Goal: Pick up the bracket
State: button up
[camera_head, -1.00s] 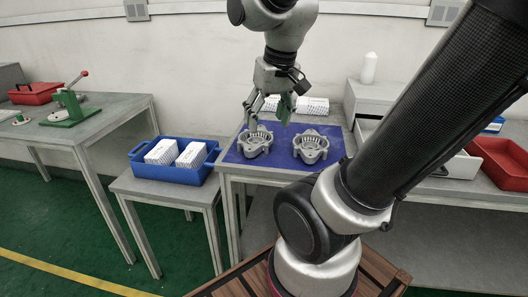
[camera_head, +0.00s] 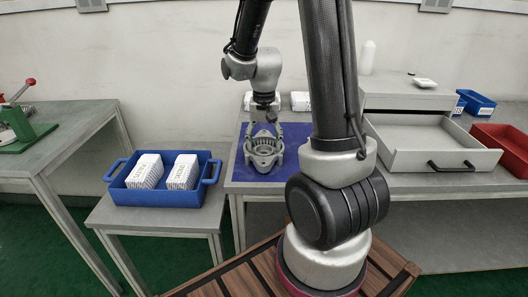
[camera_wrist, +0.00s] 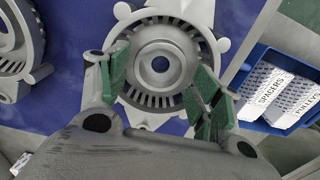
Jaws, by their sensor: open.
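A grey cast bracket (camera_head: 264,160) with a slotted ring and a central hole lies on the blue mat (camera_head: 240,172). My gripper (camera_head: 264,128) is directly over it, open and empty. In the wrist view the bracket (camera_wrist: 160,38) fills the middle, and my green-padded fingers (camera_wrist: 160,88) lie across its left and right sides. I cannot tell whether the fingertips touch it. A second, similar bracket (camera_wrist: 12,45) shows at the left edge of the wrist view; in the head view my arm hides it.
A blue bin (camera_head: 166,203) with two white boxes stands on a lower table to the left. White boxes (camera_head: 299,101) sit behind the mat. An open grey drawer (camera_head: 432,160) and a red tray (camera_head: 505,146) are to the right.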

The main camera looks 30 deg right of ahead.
notch_tip(320, 180, down, 2)
jog(key=shift+r, duration=0.1)
jog(key=c, duration=1.3)
